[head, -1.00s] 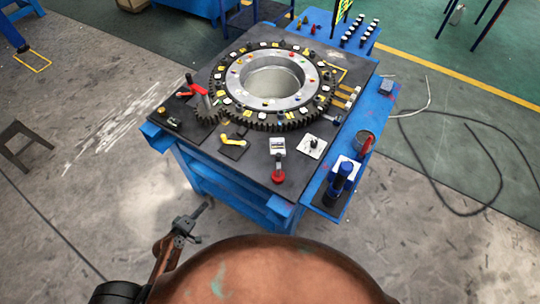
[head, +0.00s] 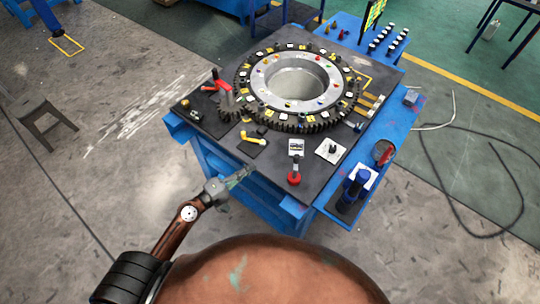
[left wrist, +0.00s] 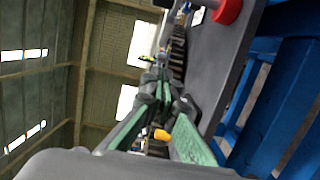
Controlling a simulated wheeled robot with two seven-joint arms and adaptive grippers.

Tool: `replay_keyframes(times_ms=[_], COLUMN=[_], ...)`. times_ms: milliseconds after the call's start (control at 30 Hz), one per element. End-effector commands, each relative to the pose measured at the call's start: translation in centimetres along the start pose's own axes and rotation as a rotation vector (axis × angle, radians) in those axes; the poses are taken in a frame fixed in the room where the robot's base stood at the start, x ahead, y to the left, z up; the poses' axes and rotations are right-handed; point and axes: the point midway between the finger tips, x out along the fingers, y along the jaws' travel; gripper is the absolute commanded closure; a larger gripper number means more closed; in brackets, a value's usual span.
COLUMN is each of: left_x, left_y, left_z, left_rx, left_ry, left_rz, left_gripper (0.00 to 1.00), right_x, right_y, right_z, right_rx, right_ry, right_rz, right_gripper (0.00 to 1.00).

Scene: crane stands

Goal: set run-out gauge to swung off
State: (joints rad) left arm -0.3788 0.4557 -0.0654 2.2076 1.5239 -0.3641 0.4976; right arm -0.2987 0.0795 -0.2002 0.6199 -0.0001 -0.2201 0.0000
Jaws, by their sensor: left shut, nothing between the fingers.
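Several controls sit on the dark table top, and I cannot tell for sure which is the run-out gauge. A yellow lever (head: 252,137) lies on a small dark plate near the front left. A red-handled lever (head: 216,84) stands by the small pinion at the left. A red knob (head: 294,178) is below a white gauge-like card (head: 296,147) at the front edge; a red knob also shows in the left wrist view (left wrist: 227,11). My left gripper (head: 243,174) is shut and empty, in front of the table's front-left edge, apart from these controls. My right gripper is out of view.
A large toothed ring (head: 298,90) fills the middle of the table. A white plate with a black knob (head: 331,149) is right of the card. A blue side shelf (head: 402,126) holds a blue bottle-like object (head: 357,184).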

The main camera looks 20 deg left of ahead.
Motion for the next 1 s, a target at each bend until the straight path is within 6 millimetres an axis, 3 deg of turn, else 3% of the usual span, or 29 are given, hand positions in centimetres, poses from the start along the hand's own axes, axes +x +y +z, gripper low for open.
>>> replay_keyframes(times_ms=[167,600,800,1000], left_x=[2.1,10.7,12.4,12.8], left_y=[0.5,0.4,0.3,0.0], left_z=[0.1,0.7,2.5,2.9], left_rx=[0.000,-0.003,0.000,0.002], left_ry=[-0.003,-0.005,-0.004,-0.002], left_rz=[0.003,0.002,0.001,-0.001], left_gripper=[1.00,1.00,1.00,1.00], right_x=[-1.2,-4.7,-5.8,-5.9], right_y=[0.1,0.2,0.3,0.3], right_z=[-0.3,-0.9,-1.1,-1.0], right_rx=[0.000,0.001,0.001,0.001], right_ry=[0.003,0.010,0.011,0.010], right_rz=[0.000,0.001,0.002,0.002], right_gripper=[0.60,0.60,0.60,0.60])
